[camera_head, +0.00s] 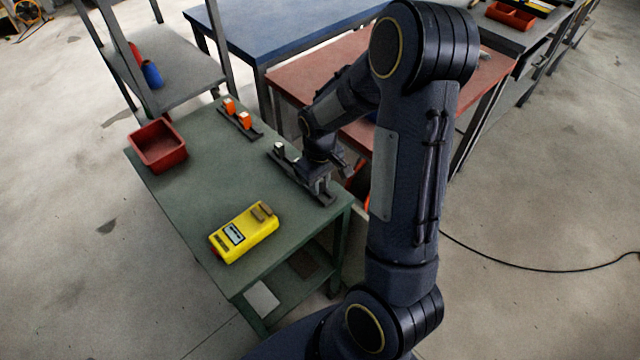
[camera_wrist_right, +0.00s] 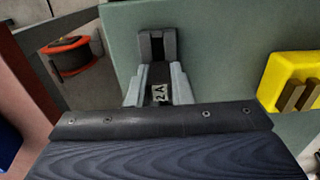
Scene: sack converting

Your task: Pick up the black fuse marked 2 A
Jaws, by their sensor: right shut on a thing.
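In the head view my right gripper (camera_head: 322,186) is low over the right end of a dark rail (camera_head: 290,172) on the green table, and the fuse is hidden there. My left gripper is not in view.
On the green table (camera_head: 205,188) are a red bin (camera_head: 158,146), a yellow tester (camera_head: 243,232) and a rail with orange blocks (camera_head: 237,112). The tester also shows in the wrist view (camera_wrist_right: 288,75). A red-brown table (camera_head: 300,78) stands behind. The table's middle is clear.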

